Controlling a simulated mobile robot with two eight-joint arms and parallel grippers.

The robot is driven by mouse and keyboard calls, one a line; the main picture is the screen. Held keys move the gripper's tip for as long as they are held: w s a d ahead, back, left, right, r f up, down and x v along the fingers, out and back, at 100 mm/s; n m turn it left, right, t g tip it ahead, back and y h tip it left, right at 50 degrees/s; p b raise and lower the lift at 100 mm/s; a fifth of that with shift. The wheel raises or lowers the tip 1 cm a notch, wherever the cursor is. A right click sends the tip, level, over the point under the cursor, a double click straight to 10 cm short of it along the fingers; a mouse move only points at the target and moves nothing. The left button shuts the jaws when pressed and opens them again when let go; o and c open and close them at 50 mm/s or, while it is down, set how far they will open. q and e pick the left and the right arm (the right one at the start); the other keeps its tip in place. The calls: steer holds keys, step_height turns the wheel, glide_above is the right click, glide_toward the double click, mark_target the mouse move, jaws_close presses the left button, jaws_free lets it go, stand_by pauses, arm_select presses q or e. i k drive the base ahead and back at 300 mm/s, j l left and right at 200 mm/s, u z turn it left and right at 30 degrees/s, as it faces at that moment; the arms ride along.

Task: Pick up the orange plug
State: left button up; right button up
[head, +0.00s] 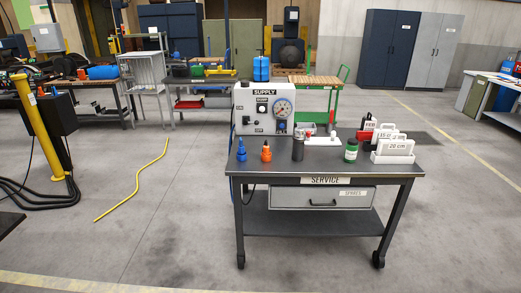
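The orange plug (266,153) stands upright on the dark top of the service cart (318,168), near its front left part. It has a narrow dark tip and a wider orange body. A blue plug-like piece (241,151) stands to its left, and a dark grey cylinder (298,149) stands to its right. Neither of my grippers shows in the head view, and nothing is touching the orange plug.
A white supply box (262,108) with a gauge stands behind the plug. A green bottle (351,151) and a white holder (393,153) with labelled blocks stand to the right. A yellow post (38,125) and a yellow hose (135,180) are at left. The floor before the cart is clear.

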mark_target(266, 148)
steer(key=i+l+u, duration=0.1)
steer(key=i+u, duration=0.15)
steer(key=i, duration=0.3)
steer(key=i+l+u, duration=0.25)
steer(key=i, duration=0.25)
steer(key=i+l+u, duration=0.25)
steer(key=i, duration=0.3)
steer(key=i+l+u, duration=0.25)
steer(key=i+l, duration=0.2)
